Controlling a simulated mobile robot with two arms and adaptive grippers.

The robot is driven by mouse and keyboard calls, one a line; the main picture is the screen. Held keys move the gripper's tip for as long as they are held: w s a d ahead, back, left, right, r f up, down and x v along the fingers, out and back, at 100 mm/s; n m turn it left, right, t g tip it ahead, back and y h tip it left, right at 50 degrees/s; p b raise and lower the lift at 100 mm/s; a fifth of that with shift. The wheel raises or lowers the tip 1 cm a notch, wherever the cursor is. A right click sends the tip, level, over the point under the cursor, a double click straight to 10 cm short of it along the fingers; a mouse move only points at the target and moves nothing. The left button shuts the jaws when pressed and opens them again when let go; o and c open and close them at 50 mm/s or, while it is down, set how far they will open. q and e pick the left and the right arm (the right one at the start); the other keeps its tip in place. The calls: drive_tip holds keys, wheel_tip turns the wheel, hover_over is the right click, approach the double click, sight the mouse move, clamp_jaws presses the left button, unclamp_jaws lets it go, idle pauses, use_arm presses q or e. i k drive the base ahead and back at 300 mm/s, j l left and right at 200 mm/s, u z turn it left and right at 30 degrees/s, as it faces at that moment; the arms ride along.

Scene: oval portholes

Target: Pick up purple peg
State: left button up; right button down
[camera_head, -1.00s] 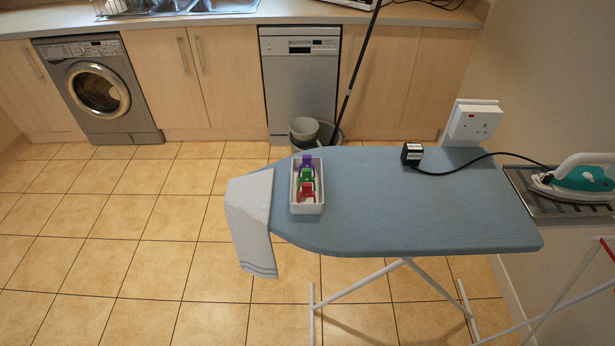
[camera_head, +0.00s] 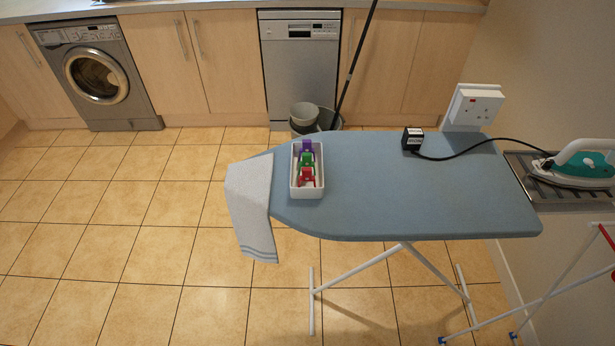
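The purple peg (camera_head: 307,147) is in a white tray (camera_head: 293,184) on the left part of the blue ironing board (camera_head: 400,195). It is at the far end of the tray. A green peg (camera_head: 307,161) is in the middle of the tray and a red peg (camera_head: 306,177) is at the near end. Neither of my grippers shows in the head view.
A towel (camera_head: 250,205) hangs over the board's left end. A black plug adapter (camera_head: 412,139) with a cable lies on the board, leading towards an iron (camera_head: 580,170) at the right. A wall socket (camera_head: 474,108) stands behind. Tiled floor (camera_head: 120,230) at left is free.

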sight(306, 144)
drive_tip(key=z, duration=3)
drive_tip(key=u, duration=3)
drive_tip(key=i+z, duration=0.25)
drive_tip(key=i+j+z, duration=0.1)
drive_tip(key=z, duration=0.2)
drive_tip(key=i, duration=0.05)
